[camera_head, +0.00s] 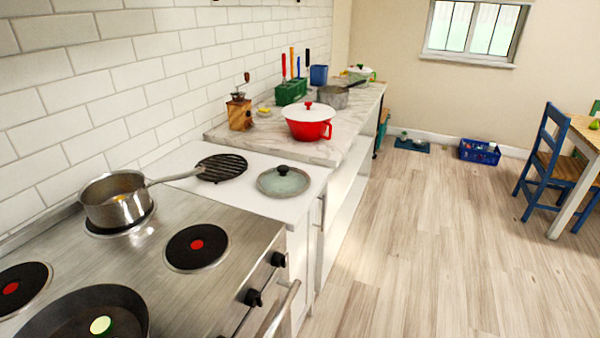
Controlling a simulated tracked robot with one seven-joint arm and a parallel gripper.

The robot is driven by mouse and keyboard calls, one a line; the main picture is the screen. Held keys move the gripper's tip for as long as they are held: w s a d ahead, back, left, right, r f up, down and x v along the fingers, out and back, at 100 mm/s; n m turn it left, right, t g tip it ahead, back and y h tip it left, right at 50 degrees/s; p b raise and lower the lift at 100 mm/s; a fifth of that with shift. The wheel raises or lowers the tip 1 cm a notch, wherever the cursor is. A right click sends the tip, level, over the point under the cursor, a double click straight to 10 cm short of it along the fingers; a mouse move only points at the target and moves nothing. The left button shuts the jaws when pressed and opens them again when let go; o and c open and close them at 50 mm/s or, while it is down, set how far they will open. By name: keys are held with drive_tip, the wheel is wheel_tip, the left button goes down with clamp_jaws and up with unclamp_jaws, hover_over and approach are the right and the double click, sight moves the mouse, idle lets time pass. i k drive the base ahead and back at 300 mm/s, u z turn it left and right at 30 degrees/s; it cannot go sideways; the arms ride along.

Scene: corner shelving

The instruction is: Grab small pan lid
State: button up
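A small round pan lid (283,182) lies flat on the white counter just right of the stove. It is grey-green with a metal rim and has a black knob on top, facing up. Nothing covers it. My gripper is not in this view.
A black round trivet (221,168) lies left of the lid. A steel saucepan (119,200) stands on the stove, its handle reaching toward the trivet. A black frying pan (85,318) is at the front left. The wooden floor (420,240) right of the counter is clear.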

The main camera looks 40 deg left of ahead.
sight(282, 181)
drive_tip(key=z, duration=0.05)
drive_tip(key=i, duration=3.95)
drive_tip(key=u, duration=2.35)
drive_tip(key=i, duration=0.25)
drive_tip(key=u, duration=2.2)
